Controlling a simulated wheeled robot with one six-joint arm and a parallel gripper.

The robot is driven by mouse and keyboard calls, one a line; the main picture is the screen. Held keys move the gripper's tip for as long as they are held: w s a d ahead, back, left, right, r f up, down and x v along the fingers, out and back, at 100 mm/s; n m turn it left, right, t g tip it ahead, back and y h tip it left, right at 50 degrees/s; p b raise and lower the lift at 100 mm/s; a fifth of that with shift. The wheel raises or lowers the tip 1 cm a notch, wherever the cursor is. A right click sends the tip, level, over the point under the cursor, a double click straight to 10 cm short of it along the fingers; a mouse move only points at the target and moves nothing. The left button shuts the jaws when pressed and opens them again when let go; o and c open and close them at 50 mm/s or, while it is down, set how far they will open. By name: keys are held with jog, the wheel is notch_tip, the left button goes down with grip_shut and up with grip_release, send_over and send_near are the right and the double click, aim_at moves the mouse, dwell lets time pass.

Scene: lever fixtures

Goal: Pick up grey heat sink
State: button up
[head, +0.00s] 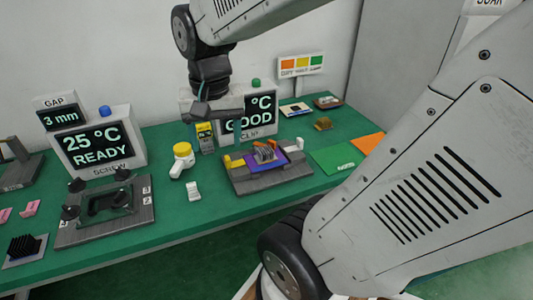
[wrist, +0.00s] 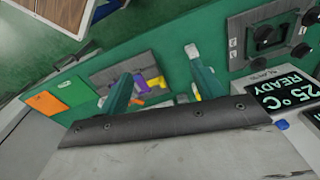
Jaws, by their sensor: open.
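My gripper (head: 214,142) is open and empty, above and to the left of the fixture in the head view. In the wrist view my gripper's two teal fingers (wrist: 158,66) are spread wide. The fixture's purple and yellow parts show beside the left finger there. The heat sink is too small and partly covered to make out clearly in that view.
A black finned block (head: 25,246) lies at the far left. The screw fixture (head: 105,209) stands left of centre. A yellow-topped white device (head: 182,160) and a small white block (head: 193,191) stand near the clip fixture. Display boxes (head: 98,143) line the back.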

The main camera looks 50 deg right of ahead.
jog(key=w+d+f+m, duration=0.2)
jog(key=d+f+m, duration=0.1)
jog(key=d+m, duration=0.3)
jog(key=w+d+f+m, duration=0.3)
jog(key=d+f, duration=0.1)
jog(key=d, duration=0.3)
jog(key=m, duration=0.7)
send_over(266, 149)
jog(key=a, duration=0.2)
jog(key=shift+g, duration=0.4)
jog(key=f, duration=0.6)
jog(key=shift+s+d, duration=0.25)
jog(key=f, duration=0.4)
jog(key=d+f, duration=0.1)
jog(key=f, duration=0.2)
jog(key=shift+w+d, duration=0.1)
jog(key=shift+w, duration=0.15)
jog(key=shift+f, duration=0.5)
jog(key=c, duration=1.1)
